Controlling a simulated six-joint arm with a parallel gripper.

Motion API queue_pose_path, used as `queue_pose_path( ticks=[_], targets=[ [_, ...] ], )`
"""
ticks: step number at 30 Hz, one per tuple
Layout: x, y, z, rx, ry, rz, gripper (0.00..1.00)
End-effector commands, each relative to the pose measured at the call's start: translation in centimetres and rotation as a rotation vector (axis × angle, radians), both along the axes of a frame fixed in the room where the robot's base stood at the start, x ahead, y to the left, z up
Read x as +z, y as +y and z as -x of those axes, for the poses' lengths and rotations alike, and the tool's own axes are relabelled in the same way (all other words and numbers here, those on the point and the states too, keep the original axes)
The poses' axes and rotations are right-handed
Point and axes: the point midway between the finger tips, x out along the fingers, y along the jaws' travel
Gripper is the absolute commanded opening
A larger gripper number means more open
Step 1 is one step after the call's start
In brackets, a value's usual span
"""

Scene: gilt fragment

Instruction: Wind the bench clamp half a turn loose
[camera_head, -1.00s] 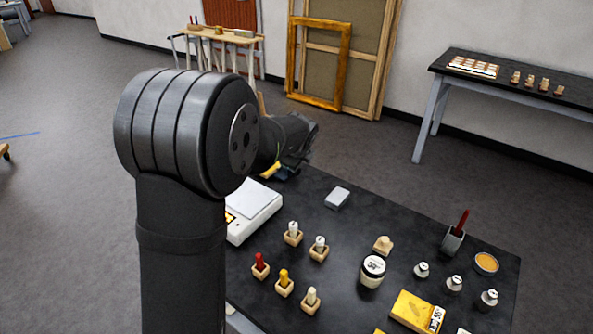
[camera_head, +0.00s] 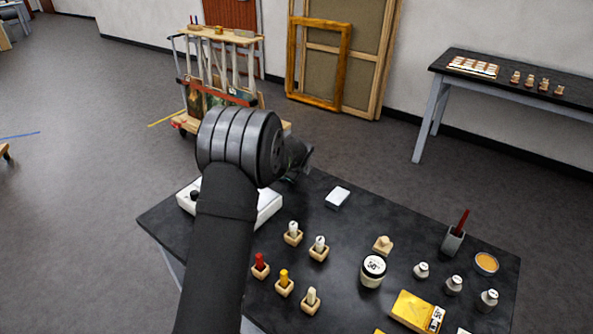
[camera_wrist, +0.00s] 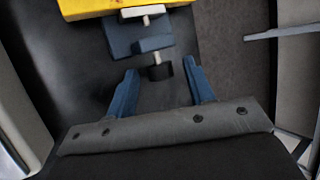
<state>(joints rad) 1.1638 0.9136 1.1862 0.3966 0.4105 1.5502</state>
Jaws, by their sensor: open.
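In the wrist view, a blue bench clamp (camera_wrist: 120,43) with a pale metal screw shows at the top centre, against a yellow piece (camera_wrist: 90,8). A short black knob (camera_wrist: 161,71) is at the screw's near end. My gripper (camera_wrist: 160,68) is open, with its two blue fingers apart and the knob between their tips in the picture. I see no contact, and I cannot tell the depth between tips and knob. In the head view my dark arm hides the clamp, and only part of my gripper (camera_head: 298,164) shows at the bench's far edge.
The black bench (camera_head: 340,290) carries a white scale (camera_head: 268,206) partly behind my arm, a small pale block (camera_head: 338,197), several bottles in wooden holders, a white jar (camera_head: 373,271) and a yellow box (camera_head: 412,310). A wooden cart (camera_head: 225,80) stands beyond on open floor.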

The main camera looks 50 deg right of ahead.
Motion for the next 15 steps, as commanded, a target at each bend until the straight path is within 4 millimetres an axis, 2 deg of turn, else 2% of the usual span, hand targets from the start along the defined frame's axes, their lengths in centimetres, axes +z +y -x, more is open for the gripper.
queue_pose_path(
  ticks=[9, 11, 15],
  targets=[
    [-0.15, -0.12, -0.11, 0.000, 0.000, 0.001, 0.49],
    [-0.15, -0.12, -0.11, 0.000, 0.000, 0.000, 0.39],
    [-0.15, -0.12, -0.10, 0.000, 0.000, 0.000, 0.11]
  ],
)
